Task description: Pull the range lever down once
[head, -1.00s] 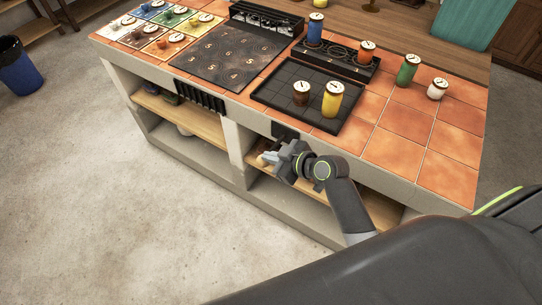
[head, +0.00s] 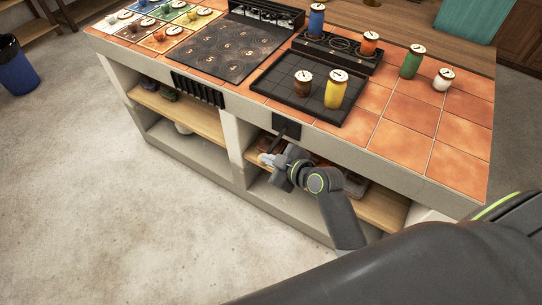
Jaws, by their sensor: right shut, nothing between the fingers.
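The range lever (head: 281,134) is a short dark bar on a black plate (head: 291,128) on the counter's front face, below the black tray. It points down and toward the left. My right gripper (head: 268,159) is just below the lever, in front of the shelf opening. Its fingers are shut and empty. A small gap seems to show between the lever and the fingers, but contact is hard to tell. My left gripper is out of view.
A black tray (head: 285,96) with a brown jar (head: 302,84) and a yellow jar (head: 336,90) stands above the lever. A slotted black panel (head: 198,89) is further left on the counter front. Shelves (head: 188,117) open below. The floor in front is clear.

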